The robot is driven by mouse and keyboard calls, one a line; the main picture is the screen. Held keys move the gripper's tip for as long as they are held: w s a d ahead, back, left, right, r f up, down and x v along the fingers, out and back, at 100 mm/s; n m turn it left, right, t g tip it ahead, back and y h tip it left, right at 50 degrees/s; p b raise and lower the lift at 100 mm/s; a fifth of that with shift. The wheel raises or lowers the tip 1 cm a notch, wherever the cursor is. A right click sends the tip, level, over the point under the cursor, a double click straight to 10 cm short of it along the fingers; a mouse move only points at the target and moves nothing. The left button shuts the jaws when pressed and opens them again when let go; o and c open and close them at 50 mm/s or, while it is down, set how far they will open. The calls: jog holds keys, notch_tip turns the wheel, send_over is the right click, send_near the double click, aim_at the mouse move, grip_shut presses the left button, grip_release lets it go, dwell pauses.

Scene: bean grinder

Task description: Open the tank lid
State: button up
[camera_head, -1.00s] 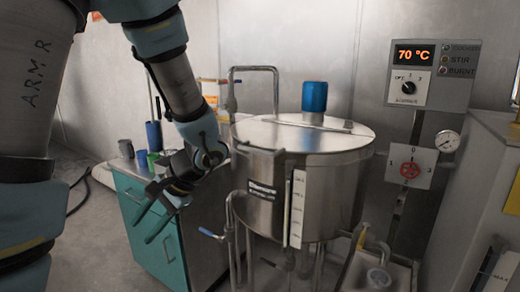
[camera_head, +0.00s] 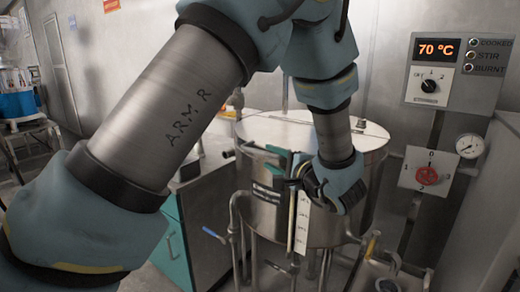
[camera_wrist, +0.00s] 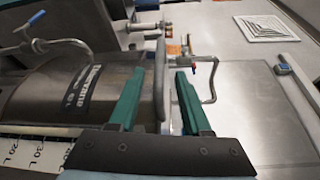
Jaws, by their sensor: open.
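The steel tank (camera_head: 262,205) stands in the middle of the head view, and its flat metal lid (camera_head: 290,127) is down on it. A dark bar handle (camera_wrist: 160,85) runs along the lid's front rim. My gripper (camera_head: 273,158) is at the tank's front rim. In the wrist view my gripper (camera_wrist: 159,72) is open, with one green finger on the tank-wall side and one on the lid side. The handle shows between the fingers; I cannot tell whether either touches it.
Pipes with a blue-handled tap (camera_head: 213,235) stand in front-left. A teal cabinet (camera_head: 172,240) is at left. Space above the lid is partly taken by my arm.

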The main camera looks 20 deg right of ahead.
aim_at(264, 154)
jog(key=w, duration=0.2)
jog(key=w+p, duration=0.1)
jog(key=w, duration=0.1)
jog(key=w+a, duration=0.1)
jog(key=w, duration=0.1)
jog(key=shift+w+f+p, duration=0.1)
jog(key=shift+f+p, duration=0.15)
jog(key=shift+p, duration=0.1)
grip_shut()
jog(key=shift+d, duration=0.1)
dwell(1.0)
